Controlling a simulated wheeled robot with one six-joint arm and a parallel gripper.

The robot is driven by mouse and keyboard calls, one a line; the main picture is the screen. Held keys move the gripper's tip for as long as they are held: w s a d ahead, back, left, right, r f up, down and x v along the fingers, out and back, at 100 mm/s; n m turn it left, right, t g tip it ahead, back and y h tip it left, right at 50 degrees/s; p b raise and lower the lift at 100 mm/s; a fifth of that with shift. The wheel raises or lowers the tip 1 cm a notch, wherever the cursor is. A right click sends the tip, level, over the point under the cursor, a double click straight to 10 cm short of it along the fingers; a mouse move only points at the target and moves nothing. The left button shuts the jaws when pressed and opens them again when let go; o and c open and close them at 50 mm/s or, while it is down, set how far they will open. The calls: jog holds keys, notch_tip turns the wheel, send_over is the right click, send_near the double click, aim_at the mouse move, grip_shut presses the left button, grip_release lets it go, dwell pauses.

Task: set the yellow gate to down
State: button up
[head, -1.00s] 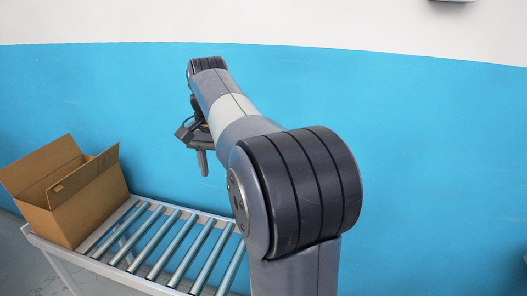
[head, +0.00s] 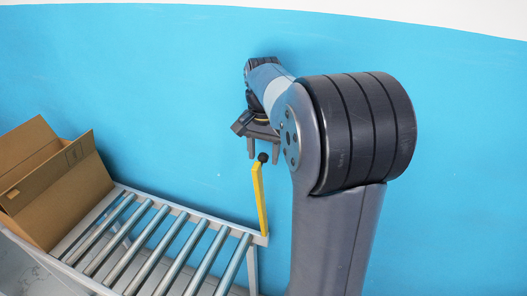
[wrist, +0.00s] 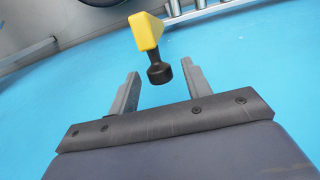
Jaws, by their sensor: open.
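The yellow gate (head: 260,199) is a thin yellow bar standing upright at the right end of the roller conveyor, with a black knob (head: 263,157) on its top. My gripper (head: 263,156) is open, fingers pointing down, at the knob in the head view. In the wrist view the yellow gate (wrist: 147,32) points toward me, and its black knob (wrist: 159,72) lies between and slightly beyond the two open fingers of my gripper (wrist: 160,82). I see no finger touching the knob. The gate's foot is hidden in the wrist view.
The roller conveyor (head: 208,217) runs along the blue wall, its rollers bare near the gate. An open cardboard box (head: 60,195) stands on its left end. The space right of the conveyor's end looks free apart from my arm.

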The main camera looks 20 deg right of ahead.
grip_shut()
dwell(0.4)
